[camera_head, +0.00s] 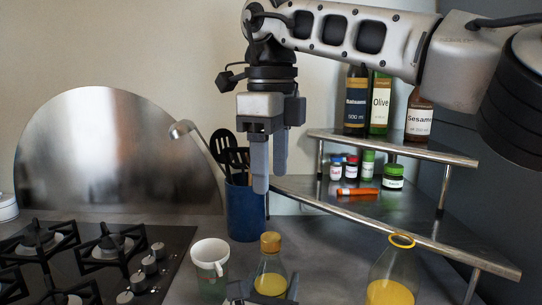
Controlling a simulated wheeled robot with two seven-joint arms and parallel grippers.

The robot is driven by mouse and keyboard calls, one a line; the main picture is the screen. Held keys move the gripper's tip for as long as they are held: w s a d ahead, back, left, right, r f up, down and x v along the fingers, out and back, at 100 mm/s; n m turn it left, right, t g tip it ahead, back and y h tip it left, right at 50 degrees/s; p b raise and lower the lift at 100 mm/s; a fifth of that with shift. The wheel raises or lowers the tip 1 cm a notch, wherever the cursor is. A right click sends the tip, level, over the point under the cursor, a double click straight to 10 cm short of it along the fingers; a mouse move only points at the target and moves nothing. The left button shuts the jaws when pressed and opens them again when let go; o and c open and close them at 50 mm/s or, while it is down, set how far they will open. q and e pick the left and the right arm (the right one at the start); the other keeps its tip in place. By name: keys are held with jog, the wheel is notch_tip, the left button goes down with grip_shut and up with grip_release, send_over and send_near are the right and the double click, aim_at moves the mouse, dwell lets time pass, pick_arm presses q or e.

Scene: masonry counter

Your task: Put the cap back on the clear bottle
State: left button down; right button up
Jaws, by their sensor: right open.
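The clear bottle (271,268) stands upright at the bottom middle, with yellow-orange liquid inside. An orange-brown cap (270,242) shows at the top of its neck; I cannot tell how firmly it is seated. My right gripper (270,181) points down above the cap, open and empty, with clear space between its fingertips and the cap. Dark parts of my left gripper (264,297) show at the bottom edge, on both sides of the bottle's lower body. Most of it is cut off, so its grip is unclear.
A yellow-rimmed glass carafe (397,267) of yellow liquid stands right. A white mug (209,263) and blue utensil holder (246,212) are left of and behind the bottle. A gas hob (95,255) lies left. A corner shelf (400,208) holds jars and bottles.

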jog(key=shift+r, duration=0.7)
pick_arm(q)
jog(key=shift+c, duration=2.4)
grip_release()
jog(key=shift+s, duration=0.15)
pick_arm(e)
jog(key=shift+r, duration=0.1)
